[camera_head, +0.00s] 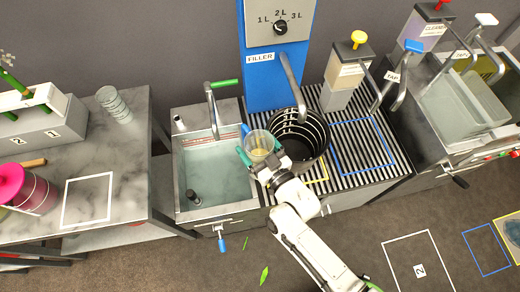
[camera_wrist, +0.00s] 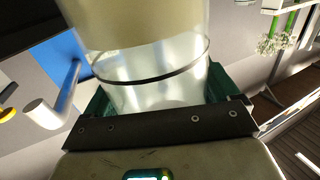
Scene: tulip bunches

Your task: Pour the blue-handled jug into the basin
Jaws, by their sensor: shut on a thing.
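A clear jug (camera_head: 259,145) with pale yellowish contents is held in my gripper (camera_head: 262,156), beside the basin's right edge. It also fills the middle of the wrist view (camera_wrist: 150,75), between the green fingers, with a dark ring around it. A small blue bit shows at its left side in the head view; I cannot tell whether this is the handle. The jug looks roughly upright in the head view. The basin (camera_head: 180,196) is a grey sink with pale water and a dark upright plug or pipe inside.
A black ribbed bucket (camera_head: 313,150) stands close right of the jug, under the filler spout (camera_head: 292,78). A tap (camera_head: 213,108) with a green handle rises behind the basin. A marble-topped table (camera_head: 125,165) stands at left. A blue-marked square (camera_head: 361,146) on the grating is empty.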

